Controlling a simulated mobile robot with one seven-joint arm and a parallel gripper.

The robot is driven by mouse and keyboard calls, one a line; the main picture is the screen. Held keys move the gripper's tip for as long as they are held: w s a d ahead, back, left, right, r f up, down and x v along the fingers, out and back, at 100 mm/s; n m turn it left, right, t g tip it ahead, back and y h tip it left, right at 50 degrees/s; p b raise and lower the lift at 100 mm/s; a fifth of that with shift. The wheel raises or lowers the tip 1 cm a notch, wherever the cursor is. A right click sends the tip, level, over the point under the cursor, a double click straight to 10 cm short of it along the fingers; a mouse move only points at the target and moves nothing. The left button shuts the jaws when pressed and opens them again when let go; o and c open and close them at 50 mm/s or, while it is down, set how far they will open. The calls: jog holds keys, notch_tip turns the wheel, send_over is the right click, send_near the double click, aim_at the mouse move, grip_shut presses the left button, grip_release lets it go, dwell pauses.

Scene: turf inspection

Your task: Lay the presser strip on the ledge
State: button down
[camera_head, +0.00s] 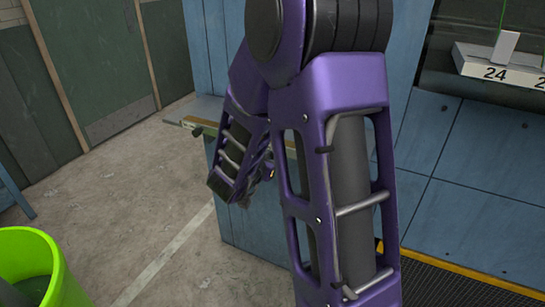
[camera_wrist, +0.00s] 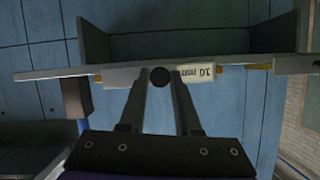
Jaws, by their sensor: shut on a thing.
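In the wrist view, my gripper (camera_wrist: 160,80) is shut on a dark round knob. Right behind the knob is a pale strip (camera_wrist: 120,77), with a label reading "10 mm" upside down on its right part. I take this to be the presser strip. It lies along the long thin edge of the grey ledge (camera_wrist: 45,73); I cannot tell whether they touch. In the head view, the ledge (camera_head: 200,108) juts from the blue cabinet, with a thin tan-green bar along its front edge. My purple arm hides the gripper's fingers and much of the ledge there.
A bright green bin (camera_head: 45,250) stands at lower left. A white block marked 24 (camera_head: 490,66) sits in the recess at upper right. A yellow-edged dark mat (camera_head: 470,285) lies at lower right.

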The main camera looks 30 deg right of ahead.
dwell(0.3)
jog(key=c, duration=0.5)
grip_release()
jog(key=shift+f, duration=0.1)
